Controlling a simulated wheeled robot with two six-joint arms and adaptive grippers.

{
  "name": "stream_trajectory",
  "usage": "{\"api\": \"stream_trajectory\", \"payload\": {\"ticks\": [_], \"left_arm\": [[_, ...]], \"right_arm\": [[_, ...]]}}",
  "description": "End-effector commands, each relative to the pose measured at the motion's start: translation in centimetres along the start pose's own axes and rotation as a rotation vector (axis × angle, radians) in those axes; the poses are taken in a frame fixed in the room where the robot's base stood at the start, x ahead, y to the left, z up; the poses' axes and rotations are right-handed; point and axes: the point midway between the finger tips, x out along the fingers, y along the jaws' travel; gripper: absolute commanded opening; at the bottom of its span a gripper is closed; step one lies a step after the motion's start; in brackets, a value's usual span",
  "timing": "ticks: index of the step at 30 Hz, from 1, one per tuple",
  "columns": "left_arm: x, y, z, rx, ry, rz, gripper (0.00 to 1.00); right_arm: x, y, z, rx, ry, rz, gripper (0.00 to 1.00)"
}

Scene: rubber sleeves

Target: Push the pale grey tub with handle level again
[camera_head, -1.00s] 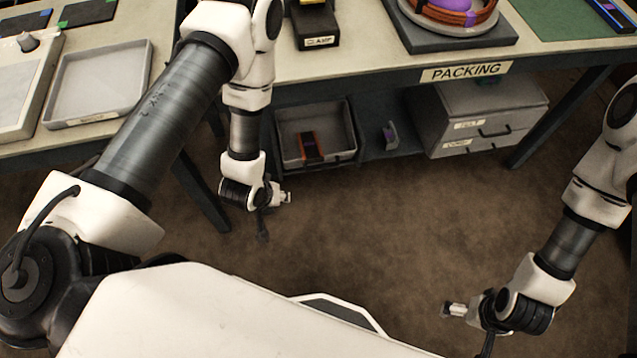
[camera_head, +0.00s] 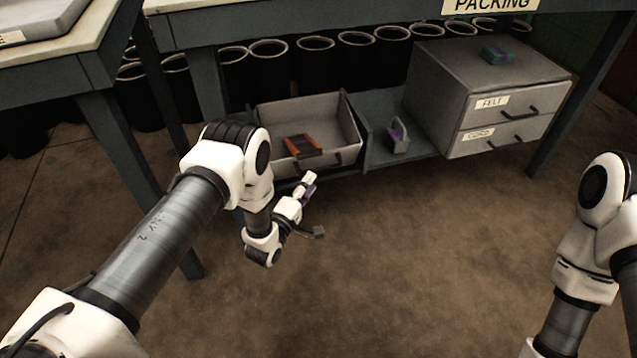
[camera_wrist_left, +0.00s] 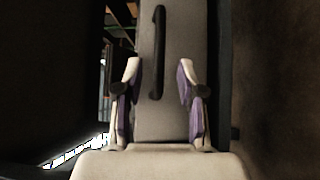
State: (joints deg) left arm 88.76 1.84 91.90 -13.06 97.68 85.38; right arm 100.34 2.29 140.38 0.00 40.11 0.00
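The pale grey tub (camera_head: 345,122) sits in the left bay of the low shelf under the packing table. An orange and dark piece (camera_head: 303,146) lies in it. The tub's dark handle (camera_head: 338,158) is on its front wall. My left gripper (camera_head: 309,186) is in front of and below the tub front. In the left wrist view my gripper (camera_wrist_left: 159,92) is open, with purple-padded fingers apart and nothing between them. The tub front (camera_wrist_left: 178,30) with its handle (camera_wrist_left: 157,55) lies ahead of them. I cannot tell whether they touch it. My right gripper is out of view.
A shelf divider (camera_head: 361,135) stands right of the tub. A grey and purple item (camera_head: 397,138) lies in the neighbouring bay, beside a two-drawer cabinet (camera_head: 490,95). Black bins (camera_head: 315,65) line the back. The floor in front is clear.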

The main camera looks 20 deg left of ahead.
Motion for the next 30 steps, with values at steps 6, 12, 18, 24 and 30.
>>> {"api": "stream_trajectory", "payload": {"ticks": [6,12,18,24,30], "left_arm": [[4.2,-0.3,0.1,0.002,-0.001,0.001,0.39],[6.5,-0.1,0.0,0.003,0.000,-0.004,0.39],[6.7,0.0,0.0,0.003,0.000,-0.006,0.39],[6.6,0.0,0.0,0.003,0.000,-0.006,0.00],[6.7,0.3,0.0,-0.003,0.000,-0.012,0.00]], "right_arm": [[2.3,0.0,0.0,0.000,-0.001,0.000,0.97],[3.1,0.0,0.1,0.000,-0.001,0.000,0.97],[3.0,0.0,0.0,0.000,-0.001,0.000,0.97],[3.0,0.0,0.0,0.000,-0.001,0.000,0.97],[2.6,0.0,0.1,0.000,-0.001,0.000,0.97]]}}
